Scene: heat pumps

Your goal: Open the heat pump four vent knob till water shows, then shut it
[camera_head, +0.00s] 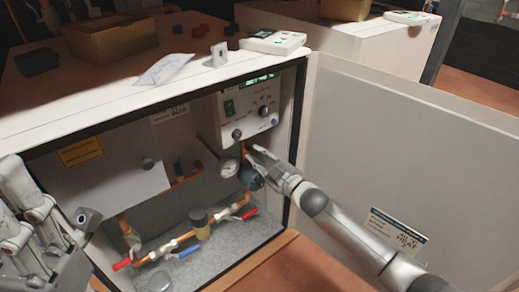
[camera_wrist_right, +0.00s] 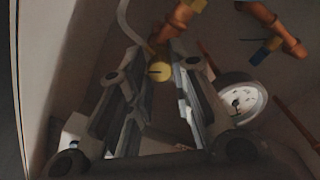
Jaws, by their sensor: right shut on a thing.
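The heat pump cabinet (camera_head: 25,158) stands open in the head view. My right gripper (camera_head: 255,158) reaches inside, below the control panel and beside the pressure gauge (camera_head: 229,168). In the right wrist view its fingers (camera_wrist_right: 158,82) are shut on a small round brass vent knob (camera_wrist_right: 160,72) below a copper pipe (camera_wrist_right: 175,22). A pale thin tube (camera_wrist_right: 128,25) curves down near the knob, and no water shows. The gauge also shows in the wrist view (camera_wrist_right: 241,102). In the head view the knob is hidden by my gripper. My left gripper (camera_head: 82,222) is at the left, its jaws unclear.
The open door (camera_head: 400,130) stands close to my right arm. Red (camera_head: 250,213) and blue (camera_head: 190,251) valve handles sit on the lower pipes. The control panel (camera_head: 247,105) is above. A bag (camera_head: 165,69) and a small device (camera_head: 272,41) lie on top.

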